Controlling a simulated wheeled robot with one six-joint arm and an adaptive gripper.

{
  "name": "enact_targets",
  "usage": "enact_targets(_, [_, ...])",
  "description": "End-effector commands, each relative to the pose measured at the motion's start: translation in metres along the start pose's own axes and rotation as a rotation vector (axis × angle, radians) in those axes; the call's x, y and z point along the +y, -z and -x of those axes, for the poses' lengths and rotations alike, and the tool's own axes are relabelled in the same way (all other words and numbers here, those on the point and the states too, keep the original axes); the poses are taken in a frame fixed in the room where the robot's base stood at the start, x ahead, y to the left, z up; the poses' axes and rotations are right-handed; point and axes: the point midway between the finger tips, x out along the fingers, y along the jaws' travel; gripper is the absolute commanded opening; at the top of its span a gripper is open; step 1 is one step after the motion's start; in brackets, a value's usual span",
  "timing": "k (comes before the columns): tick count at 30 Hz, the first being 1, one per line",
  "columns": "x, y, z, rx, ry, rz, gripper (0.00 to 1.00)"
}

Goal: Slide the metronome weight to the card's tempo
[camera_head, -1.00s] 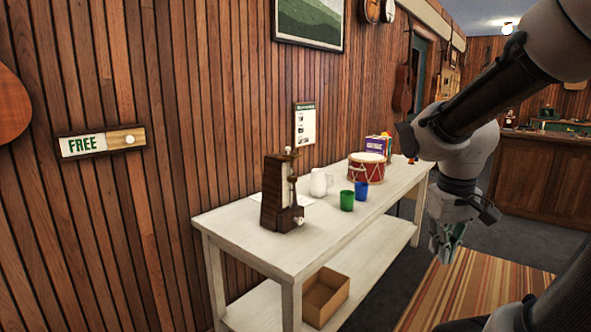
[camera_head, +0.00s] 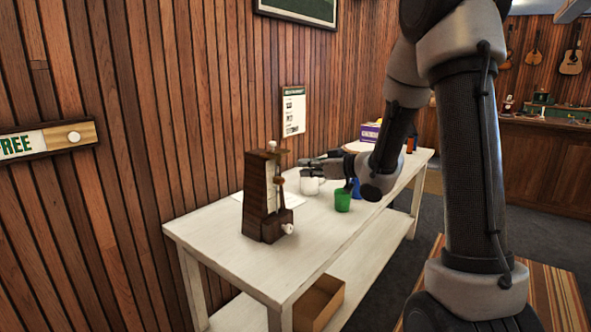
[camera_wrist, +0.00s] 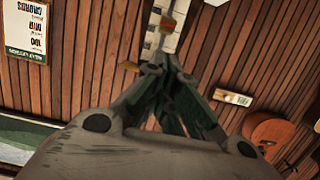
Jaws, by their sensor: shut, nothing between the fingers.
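The dark wooden metronome (camera_head: 262,200) stands upright near the front of the white table, with a pale scale on its face and a white knob low on its side. A small brownish piece (camera_head: 279,181) sits partway up the scale; I cannot tell if it is the weight. My gripper (camera_head: 302,162) is shut and empty, just right of the metronome's upper part, apparently apart from it. In the wrist view the closed fingers (camera_wrist: 158,62) point at a pale ticked strip (camera_wrist: 172,44). A printed card (camera_head: 293,112) hangs on the wall; its text is too small to read.
The white table (camera_head: 215,247) also holds a white mug (camera_head: 311,186), a green cup (camera_head: 342,201), a partly hidden blue cup and a purple box (camera_head: 370,132). A paper lies behind the metronome. A cardboard box (camera_head: 318,303) sits on the lower shelf. The table's front left is clear.

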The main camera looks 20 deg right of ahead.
Motion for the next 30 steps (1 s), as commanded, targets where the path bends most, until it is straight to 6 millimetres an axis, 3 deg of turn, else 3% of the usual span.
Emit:
enact_targets(9, [-0.001,-0.001,-0.058,-0.003,0.002,0.002,0.00])
enact_targets(15, [0.000,-0.001,-0.083,-0.003,0.000,0.001,0.00])
enact_targets(30, [0.000,-0.002,-0.090,-0.004,-0.002,0.001,0.00])
